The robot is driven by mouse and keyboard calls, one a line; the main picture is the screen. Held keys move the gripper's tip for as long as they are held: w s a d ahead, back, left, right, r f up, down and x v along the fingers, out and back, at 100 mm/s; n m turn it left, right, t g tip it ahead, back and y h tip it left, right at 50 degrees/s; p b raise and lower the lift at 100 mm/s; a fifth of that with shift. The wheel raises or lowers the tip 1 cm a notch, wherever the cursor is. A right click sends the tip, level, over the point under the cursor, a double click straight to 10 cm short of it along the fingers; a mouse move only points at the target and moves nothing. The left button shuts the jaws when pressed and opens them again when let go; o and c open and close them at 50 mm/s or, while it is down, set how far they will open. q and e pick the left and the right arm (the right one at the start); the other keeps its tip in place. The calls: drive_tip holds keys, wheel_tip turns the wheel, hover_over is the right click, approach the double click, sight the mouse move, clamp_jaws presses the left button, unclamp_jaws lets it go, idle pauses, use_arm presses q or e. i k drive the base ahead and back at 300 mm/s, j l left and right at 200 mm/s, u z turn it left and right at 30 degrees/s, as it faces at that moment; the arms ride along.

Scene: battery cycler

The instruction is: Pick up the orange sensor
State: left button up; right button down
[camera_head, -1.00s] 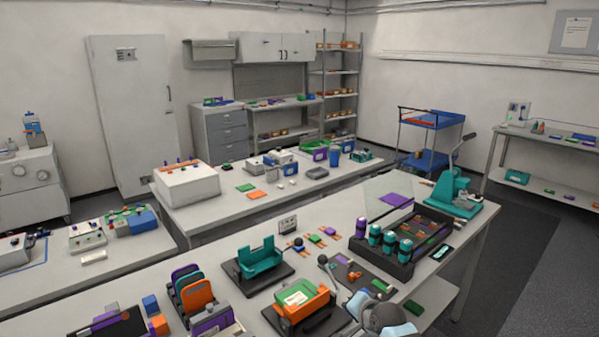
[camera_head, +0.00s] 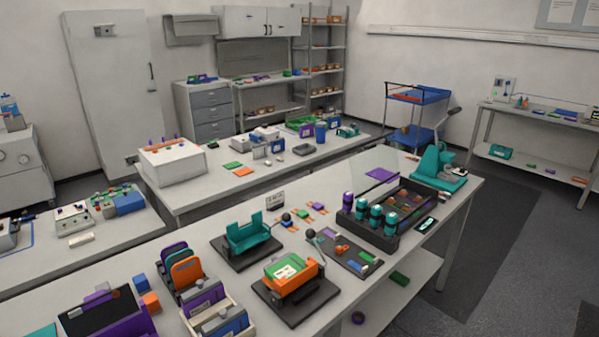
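I cannot tell for sure which thing is the orange sensor. Several small orange pieces are in view: an orange block (camera_head: 151,302) beside a blue block at the lower left of the near bench, and a small orange piece (camera_head: 341,249) on a dark mat (camera_head: 352,261) at the right of the bench. A larger orange holder (camera_head: 295,281) with a green top stands on a dark plate at the front. Neither of my grippers shows in the head view.
The near bench (camera_head: 262,207) also holds a teal cradle (camera_head: 248,236), upright purple and orange plates (camera_head: 187,270), a dark tray (camera_head: 390,238) with teal-capped cylinders, and a teal press (camera_head: 438,168). A blue trolley (camera_head: 417,95) stands behind. Dark floor is open at the right.

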sight(339, 250)
drive_tip(key=i+l+u, duration=0.1)
drive_tip(key=u, duration=0.35)
drive_tip(key=l+u, duration=0.55)
drive_tip(key=u, duration=0.3)
drive_tip(key=l+u, duration=0.2)
drive_tip(key=l, duration=0.3)
drive_tip(key=k+l+u, duration=0.2)
drive_tip(key=l, duration=0.35)
drive_tip(key=i, duration=0.1)
